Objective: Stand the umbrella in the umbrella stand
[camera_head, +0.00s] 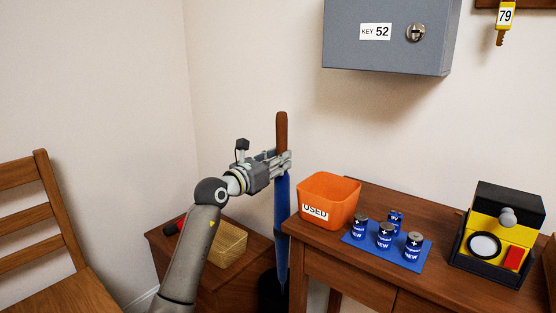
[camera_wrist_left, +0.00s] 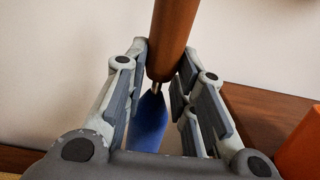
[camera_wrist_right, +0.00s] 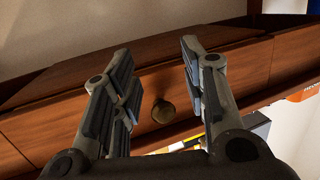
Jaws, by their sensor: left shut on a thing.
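The umbrella has a brown handle (camera_head: 281,133) and a closed blue canopy (camera_head: 282,215). It hangs upright, handle up. My left gripper (camera_head: 283,160) is shut on it near the bottom of the handle; the left wrist view shows the handle (camera_wrist_left: 170,40) between the fingers. A dark round thing, seemingly the umbrella stand (camera_head: 268,290), shows low between the two wooden furniture pieces, partly hidden. The umbrella's lower end overlaps it in the picture; I cannot tell whether the tip is inside. My right gripper (camera_wrist_right: 158,85) is open and empty, facing a drawer knob.
A wooden table (camera_head: 372,195) at the right bears an orange USED bin (camera_head: 328,205), batteries on a blue mat (camera_head: 358,238) and a black-yellow device (camera_head: 500,235). A low wooden cabinet (camera_head: 250,262) stands left of the umbrella. A chair (camera_head: 40,235) is at far left.

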